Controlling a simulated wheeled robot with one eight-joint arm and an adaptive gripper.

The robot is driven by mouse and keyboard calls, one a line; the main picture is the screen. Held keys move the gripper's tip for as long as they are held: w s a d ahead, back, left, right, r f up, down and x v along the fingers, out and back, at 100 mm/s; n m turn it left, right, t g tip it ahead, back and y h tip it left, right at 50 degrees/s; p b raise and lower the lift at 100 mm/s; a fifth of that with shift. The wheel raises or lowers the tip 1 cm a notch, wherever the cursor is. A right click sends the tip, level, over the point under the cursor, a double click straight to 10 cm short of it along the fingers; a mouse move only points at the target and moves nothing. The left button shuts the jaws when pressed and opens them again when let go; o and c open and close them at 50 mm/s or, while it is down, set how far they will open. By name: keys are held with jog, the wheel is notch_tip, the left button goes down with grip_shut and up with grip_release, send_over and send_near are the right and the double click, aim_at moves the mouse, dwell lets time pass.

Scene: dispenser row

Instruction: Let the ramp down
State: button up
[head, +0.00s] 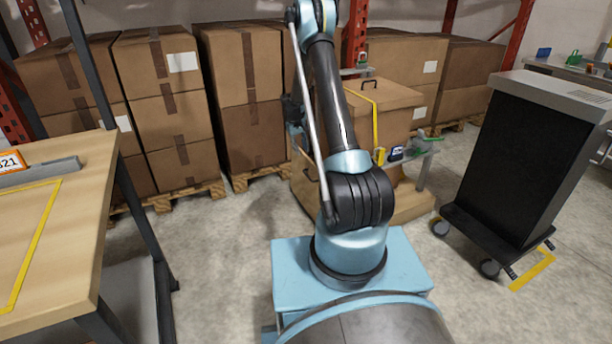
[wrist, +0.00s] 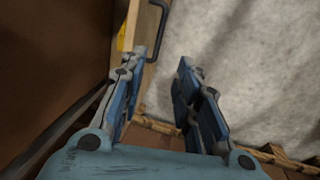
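A wooden crate (head: 394,95) stands behind my arm in the head view, with a dark handle on top and a yellow strap down it. A low wooden panel (head: 307,188) with a dark handle shows at its left side; it may be the ramp, but my arm hides much of it. In the wrist view a pale wooden edge (wrist: 131,24) with a dark bent handle (wrist: 158,28) lies just beyond my left finger. My gripper (wrist: 155,78) is open, with nothing visible between its fingers. In the head view it is partly hidden behind my arm.
Stacked cardboard boxes (head: 163,95) on pallets line the back. A dark cabinet on wheels (head: 515,165) stands right, by a yellow floor mark. A wooden table (head: 70,225) is at the left. A small stand with a blue item (head: 396,153) is beside the crate.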

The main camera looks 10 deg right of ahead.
jog(key=d+f, duration=0.1)
jog(key=f, duration=0.4)
jog(key=d+f, duration=0.1)
jog(key=f, duration=0.4)
jog(key=w+d+f, duration=0.1)
jog(key=f, duration=0.5)
grip_shut()
